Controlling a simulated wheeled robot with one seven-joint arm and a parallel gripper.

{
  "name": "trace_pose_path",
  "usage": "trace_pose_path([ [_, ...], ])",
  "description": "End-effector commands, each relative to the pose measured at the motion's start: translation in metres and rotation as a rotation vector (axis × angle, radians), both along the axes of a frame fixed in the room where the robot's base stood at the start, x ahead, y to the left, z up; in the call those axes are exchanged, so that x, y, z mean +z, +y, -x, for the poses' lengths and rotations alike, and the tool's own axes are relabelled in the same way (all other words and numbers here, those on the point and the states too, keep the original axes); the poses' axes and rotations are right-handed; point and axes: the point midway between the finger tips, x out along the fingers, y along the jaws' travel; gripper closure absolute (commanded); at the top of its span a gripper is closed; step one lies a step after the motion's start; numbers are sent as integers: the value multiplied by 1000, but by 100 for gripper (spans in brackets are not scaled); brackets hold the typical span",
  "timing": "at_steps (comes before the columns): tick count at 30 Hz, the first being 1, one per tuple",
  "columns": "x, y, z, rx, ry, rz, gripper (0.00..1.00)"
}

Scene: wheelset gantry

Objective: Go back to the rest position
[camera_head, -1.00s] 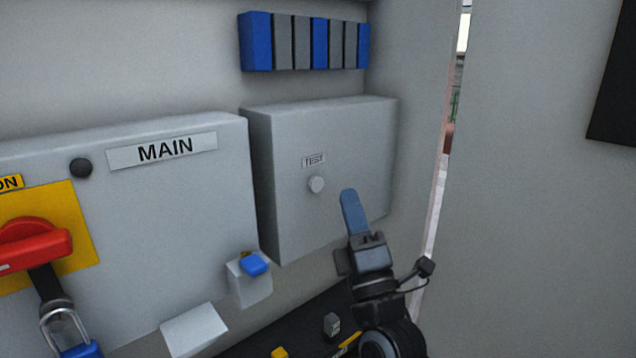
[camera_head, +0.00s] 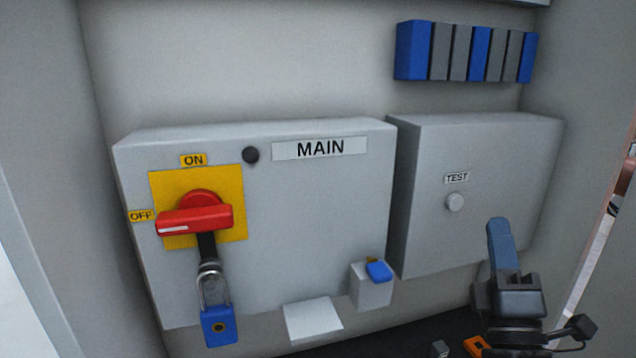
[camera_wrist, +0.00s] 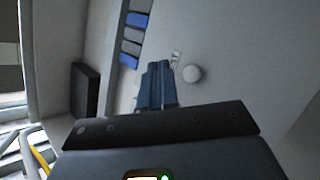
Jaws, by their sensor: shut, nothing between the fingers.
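My gripper (camera_head: 497,232) is in the lower right of the head view, in front of the grey TEST box (camera_head: 420,190). Its blue fingers are together with nothing between them. The fingertips are below and to the right of the round white TEST button (camera_head: 454,202), apart from it in the picture. In the wrist view the shut fingers (camera_wrist: 157,70) point up the picture, and the button (camera_wrist: 192,73) shows just right of them.
Left of the TEST box is the MAIN box (camera_head: 330,210) with a red rotary handle (camera_head: 195,219) pointing to OFF. A blue padlock (camera_head: 219,325) hangs below the handle. A small holder (camera_head: 370,292) carries a blue item. Blue and grey modules (camera_head: 465,52) are above. Cabinet walls enclose both sides.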

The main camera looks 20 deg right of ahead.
Motion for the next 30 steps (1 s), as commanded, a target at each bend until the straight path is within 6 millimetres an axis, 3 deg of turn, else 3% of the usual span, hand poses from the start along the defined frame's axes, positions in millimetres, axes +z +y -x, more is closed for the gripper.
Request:
trace_pose_path([
  [5, -11, 7, 7, 44, 14, -38, 100],
  [11, -61, 41, 46, 258, 78, -258, 100],
  [15, -97, 68, 84, 422, 134, -479, 100],
  [21, -134, 101, 145, 604, 210, -824, 100],
  [30, -163, 138, 241, 737, 299, -1393, 100],
])
